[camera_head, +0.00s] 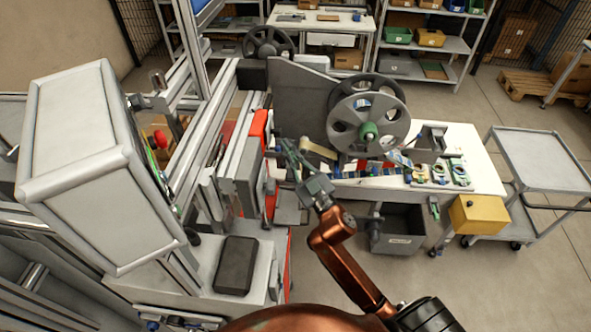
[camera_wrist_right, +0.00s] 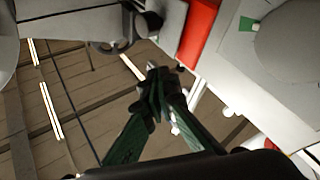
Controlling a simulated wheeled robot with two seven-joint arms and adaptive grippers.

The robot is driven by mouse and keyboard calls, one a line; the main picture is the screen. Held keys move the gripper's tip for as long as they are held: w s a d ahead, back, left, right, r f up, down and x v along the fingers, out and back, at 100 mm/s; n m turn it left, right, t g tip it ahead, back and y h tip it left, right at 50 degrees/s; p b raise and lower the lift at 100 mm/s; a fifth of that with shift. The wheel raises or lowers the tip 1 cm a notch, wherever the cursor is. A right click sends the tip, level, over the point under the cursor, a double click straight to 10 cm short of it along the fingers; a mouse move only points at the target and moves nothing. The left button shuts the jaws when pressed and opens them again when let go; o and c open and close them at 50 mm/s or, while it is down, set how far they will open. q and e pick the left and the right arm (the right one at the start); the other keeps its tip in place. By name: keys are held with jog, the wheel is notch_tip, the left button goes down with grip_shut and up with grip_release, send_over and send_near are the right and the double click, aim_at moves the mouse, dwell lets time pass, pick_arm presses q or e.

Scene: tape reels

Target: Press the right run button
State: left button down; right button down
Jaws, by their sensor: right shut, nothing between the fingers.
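My right gripper (camera_head: 287,147) is shut and empty, in front of the red-edged machine part and left of the large reel. In the right wrist view its green fingers (camera_wrist_right: 158,88) meet at the tips. A grey control box (camera_head: 75,165) stands at the left with its button face turned to the right, seen very edge-on. A red button (camera_head: 160,139) sticks out from that face, with green (camera_head: 152,160) beside it. I cannot tell a right run button apart there. My right gripper is well to the right of that face, touching nothing that I can see. My left gripper is not in view.
A large grey reel (camera_head: 368,112) stands on the machine just right of my gripper. A red panel (camera_head: 257,125) is close on its left. A white bench (camera_head: 470,150) holds small reels; a yellow box (camera_head: 475,214) and a cart (camera_head: 548,160) are further right.

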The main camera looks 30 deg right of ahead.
jog(key=s+a+r+n+y+p, duration=0.2)
jog(key=s+a+r+n+y, duration=0.2)
jog(key=a+r+n+y, duration=0.75)
jog(key=s+a+r+n+g+y+p, duration=0.1)
jog(key=s+a+r+n+g+y, duration=0.1)
jog(key=a+n+g, duration=0.3)
jog(key=s+a+r+n+g+y, duration=0.2)
jog(key=a+n+g+y, duration=0.3)
jog(key=g, duration=0.4)
jog(key=shift+s+a+r+n+p, duration=0.15)
jog(key=shift+s+a+n+p, duration=0.4)
jog(key=shift+s, duration=0.25)
